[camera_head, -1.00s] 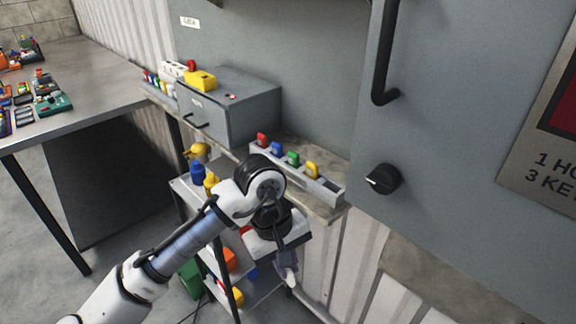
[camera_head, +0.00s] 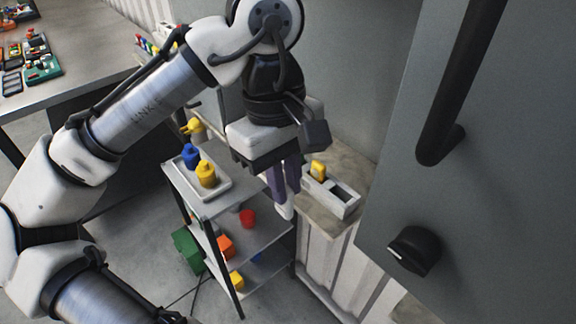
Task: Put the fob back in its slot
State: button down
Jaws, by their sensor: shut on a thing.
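My gripper (camera_head: 285,198) hangs pointing down in the head view, just left of the slotted rack and in front of the shelf edge. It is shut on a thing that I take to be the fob. Little of it shows: the fingers cover it, and only a pale tip is visible at their lower end. The grey-white rack (camera_head: 343,209) lies on the narrow ledge. A yellow fob (camera_head: 318,170) stands in it, with a dark, empty slot to its right.
A large grey cabinet door with a black handle (camera_head: 445,140) and a black knob (camera_head: 414,250) stands at right. Below left is a cart with a tray (camera_head: 221,190) of blue and yellow bottles. My arm hides the grey box. A workbench (camera_head: 85,85) stands at far left.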

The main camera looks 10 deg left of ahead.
jog(key=w+d+f+b, duration=0.3)
jog(key=w+d, duration=0.5)
jog(key=w, duration=0.2)
jog(key=shift+w+f, duration=0.15)
jog(key=shift+w, duration=0.25)
dwell(0.6)
jog(key=shift+s+d+p, duration=0.1)
jog(key=shift+d+p, duration=0.05)
jog(key=shift+p, duration=0.15)
dwell(0.5)
jog(key=shift+f, duration=0.1)
jog(key=shift+f, duration=0.55)
jog(key=shift+f, duration=0.15)
dwell(0.3)
jog(key=shift+f, duration=0.5)
